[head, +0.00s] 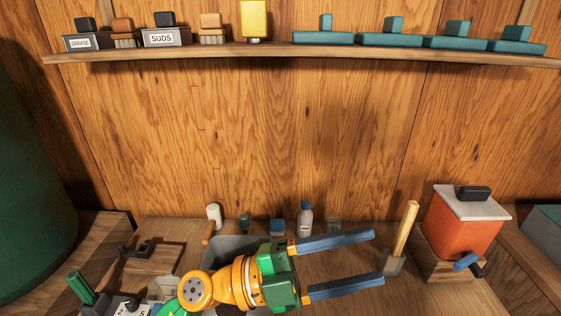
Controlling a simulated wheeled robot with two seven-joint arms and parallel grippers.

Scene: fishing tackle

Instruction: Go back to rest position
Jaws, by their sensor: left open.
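My left gripper (355,262) shows in the lower middle of the head view. Its two blue fingers point right and stand wide apart, with nothing held between them. It is over the workbench (340,262) and covers part of a grey tray (222,250). A scraper-like tool with a wooden handle (404,229) stands just right of the fingertips; I cannot tell whether it touches them. My right gripper is not in view.
A shelf (300,52) with tins and teal boxes runs across the back wall. An orange box with a pale lid (463,225) stands at right. Small bottles, including a white one (305,219), line the bench's back. A dark green cylinder (30,190) stands at left.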

